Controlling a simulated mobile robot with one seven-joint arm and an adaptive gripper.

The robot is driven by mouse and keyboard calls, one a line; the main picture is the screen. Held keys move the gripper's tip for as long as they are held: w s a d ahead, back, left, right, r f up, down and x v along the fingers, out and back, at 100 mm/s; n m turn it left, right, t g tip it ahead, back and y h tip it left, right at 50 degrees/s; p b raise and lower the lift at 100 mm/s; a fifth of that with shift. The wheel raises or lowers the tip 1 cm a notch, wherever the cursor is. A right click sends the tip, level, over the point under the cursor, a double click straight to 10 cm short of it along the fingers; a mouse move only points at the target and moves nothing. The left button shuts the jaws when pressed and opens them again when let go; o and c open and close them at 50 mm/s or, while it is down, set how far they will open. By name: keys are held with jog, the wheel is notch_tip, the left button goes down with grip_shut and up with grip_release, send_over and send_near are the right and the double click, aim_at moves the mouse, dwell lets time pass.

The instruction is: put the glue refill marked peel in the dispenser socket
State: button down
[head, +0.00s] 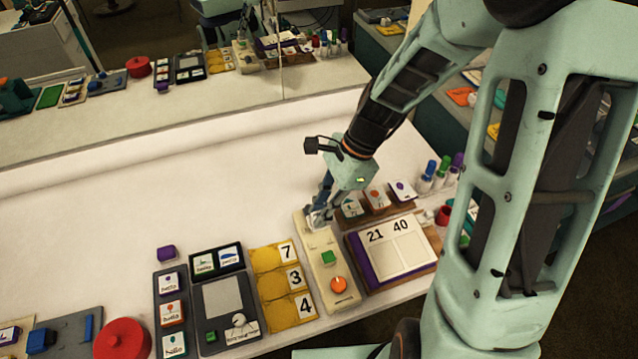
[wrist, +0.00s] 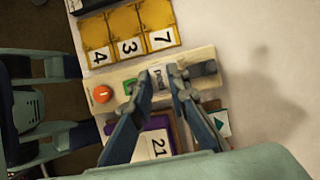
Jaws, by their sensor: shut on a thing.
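The dispenser is a cream board (head: 319,272) with a green block and an orange knob, at the front of the counter. It also shows in the wrist view (wrist: 115,80), with a dark grey part (wrist: 203,68) at its far end. My gripper (head: 319,213) is low over the board's back end. In the wrist view my gripper (wrist: 161,77) is shut on a small white-labelled refill (wrist: 160,81), its dark print seeming to read "peel". The refill is over the board, between the green block and the grey part. The socket is hidden, and I cannot tell whether the refill touches it.
A tray with number cards 21 and 40 (head: 405,253) stands close right of the board. Yellow number tiles (head: 270,259) stand close left. Picture cards (head: 377,198) and markers (head: 430,170) stand behind right. The counter behind left is clear.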

jog(key=shift+w, duration=0.45)
jog(key=shift+s+f+b, duration=0.15)
jog(key=shift+f+b, duration=0.45)
jog(key=shift+f, duration=0.05)
jog(key=b, duration=0.4)
send_over(321, 236)
notch_tip(321, 236, down, 6)
jog(key=shift+r, duration=0.25)
jog(key=c, duration=1.8)
grip_release()
jog(key=shift+o, duration=0.2)
jog(key=v, duration=1.2)
